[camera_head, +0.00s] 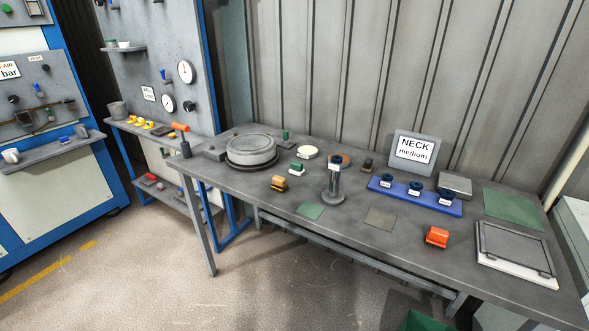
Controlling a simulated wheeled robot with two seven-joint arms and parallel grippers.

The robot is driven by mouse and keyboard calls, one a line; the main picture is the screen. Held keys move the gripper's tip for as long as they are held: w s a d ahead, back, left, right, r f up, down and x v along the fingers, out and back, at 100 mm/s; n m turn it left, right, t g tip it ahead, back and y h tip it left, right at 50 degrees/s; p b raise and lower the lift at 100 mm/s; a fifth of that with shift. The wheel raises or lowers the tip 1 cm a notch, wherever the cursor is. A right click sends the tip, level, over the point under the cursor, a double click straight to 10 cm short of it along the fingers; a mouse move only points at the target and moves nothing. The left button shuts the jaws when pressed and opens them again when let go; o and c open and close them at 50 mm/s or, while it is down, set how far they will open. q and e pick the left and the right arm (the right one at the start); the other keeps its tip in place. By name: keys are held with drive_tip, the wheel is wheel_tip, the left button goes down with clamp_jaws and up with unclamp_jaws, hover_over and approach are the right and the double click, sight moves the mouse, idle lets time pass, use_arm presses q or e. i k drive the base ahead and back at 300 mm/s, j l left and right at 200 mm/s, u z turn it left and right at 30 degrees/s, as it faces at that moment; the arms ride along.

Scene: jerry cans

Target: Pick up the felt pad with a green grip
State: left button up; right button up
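A small block with a dark green top and a pale base (297,169) sits on the grey table (235,185), left of the dark upright stand; it looks like the felt pad with a green grip, though it is small in the picture. Another small green upright piece (285,136) stands farther back, behind it and to the left. Neither of my grippers shows in the head view.
A round grey turntable (250,150) is left of the pad. A yellow-brown block (279,183) is in front of it, and a stand with a dark-topped tube (334,182) is to the right. A blue rack (414,196), an orange block (437,237) and a framed plate (515,250) lie farther right.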

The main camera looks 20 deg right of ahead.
sight(296, 167)
drive_tip(key=z, duration=0.5)
drive_tip(key=i+j+z, duration=0.4)
drive_tip(key=j+z, duration=0.2)
drive_tip(key=i+j+z, duration=0.15)
drive_tip(key=j+z, duration=0.2)
drive_tip(key=i+j+z, duration=0.1)
drive_tip(key=j+z, duration=0.2)
